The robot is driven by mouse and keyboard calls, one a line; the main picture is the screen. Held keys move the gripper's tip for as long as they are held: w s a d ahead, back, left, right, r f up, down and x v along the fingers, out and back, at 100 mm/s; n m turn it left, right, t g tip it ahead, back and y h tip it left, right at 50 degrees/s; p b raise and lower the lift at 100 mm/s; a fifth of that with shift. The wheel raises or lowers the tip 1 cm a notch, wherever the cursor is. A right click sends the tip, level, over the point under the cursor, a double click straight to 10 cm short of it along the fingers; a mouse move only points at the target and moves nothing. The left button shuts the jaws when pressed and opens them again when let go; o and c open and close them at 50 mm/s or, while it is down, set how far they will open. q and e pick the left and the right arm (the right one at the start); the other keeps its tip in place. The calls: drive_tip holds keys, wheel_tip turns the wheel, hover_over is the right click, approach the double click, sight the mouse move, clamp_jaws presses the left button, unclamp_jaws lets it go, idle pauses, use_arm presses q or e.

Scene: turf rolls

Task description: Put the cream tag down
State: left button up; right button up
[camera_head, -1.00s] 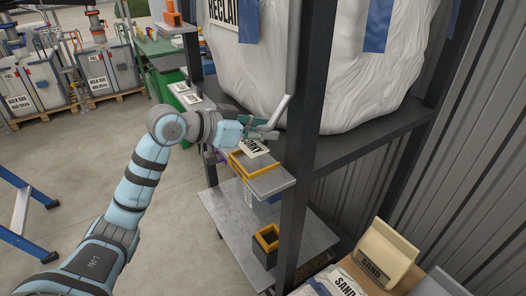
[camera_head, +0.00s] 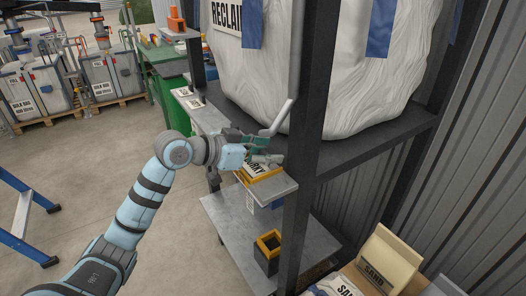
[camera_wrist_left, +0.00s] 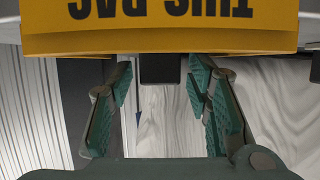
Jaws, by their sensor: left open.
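I cannot tell for sure whether this card is the cream tag. In the left wrist view a yellow panel (camera_wrist_left: 160,42) with upside-down black letters crosses the top, just beyond the fingertips. My right gripper is out of view.
The dark rack post (camera_head: 305,120) stands close right of the gripper, with a large white bag (camera_head: 350,70) on the rack behind. A grey lower shelf (camera_head: 235,225) holds a yellow-rimmed black bin (camera_head: 268,250). Sand bags (camera_head: 385,262) stand at lower right.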

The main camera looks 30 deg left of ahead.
use_arm(q)
drive_tip(key=shift+s+a+r, duration=0.25)
drive_tip(key=shift+s+a, duration=0.05)
drive_tip(key=shift+s, duration=0.05)
drive_tip(key=b+v, duration=1.1)
drive_tip(key=shift+b, duration=0.4)
drive_tip(key=shift+r, duration=0.1)
